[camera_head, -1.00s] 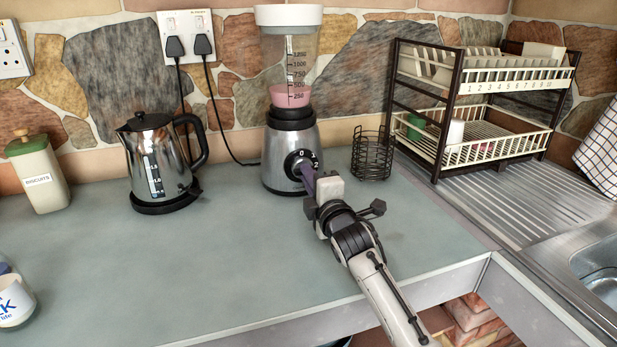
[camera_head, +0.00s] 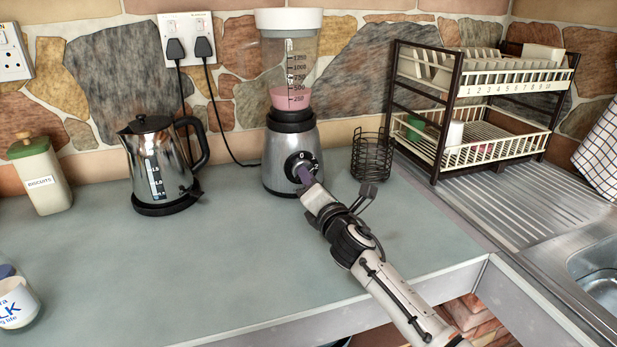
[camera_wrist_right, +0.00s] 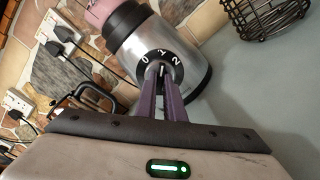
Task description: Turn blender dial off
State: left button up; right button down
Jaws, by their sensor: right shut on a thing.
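The blender (camera_head: 289,140) stands upright on the counter, with pink liquid low in its clear jug and a white lid. Its black dial (camera_head: 298,162) is on the front of the silver base. The dial also shows in the right wrist view (camera_wrist_right: 149,69), with a 0 at the left, a 2 at the right and a mark between. My right gripper (camera_head: 305,175) has its purple fingers shut on the dial's knob, which they mostly hide; they also show in the right wrist view (camera_wrist_right: 163,76). The dial's exact setting is hard to tell. My left gripper is not in view.
A kettle (camera_head: 160,165) stands left of the blender, and a biscuit tin (camera_head: 42,180) is farther left. A wire basket (camera_head: 371,155) is close on the right, beside a dish rack (camera_head: 480,155). The counter's front middle is clear.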

jog(key=n+p, duration=0.1)
jog(key=n, duration=0.4)
jog(key=shift+r+n+p, duration=0.1)
jog(key=shift+n+p, duration=0.2)
jog(key=shift+p, duration=0.05)
jog(key=shift+n+p, duration=0.8)
jog(key=shift+n, duration=1.4)
jog(key=c, duration=1.9)
grip_release()
jog(key=shift+o, duration=0.2)
jog(key=shift+s+d+p, duration=0.2)
jog(key=shift+s+p, duration=0.25)
jog(key=shift+s, duration=0.1)
jog(key=v, duration=0.7)
jog(key=shift+s+p, duration=0.25)
jog(key=shift+p, duration=0.15)
jog(key=shift+v, duration=0.9)
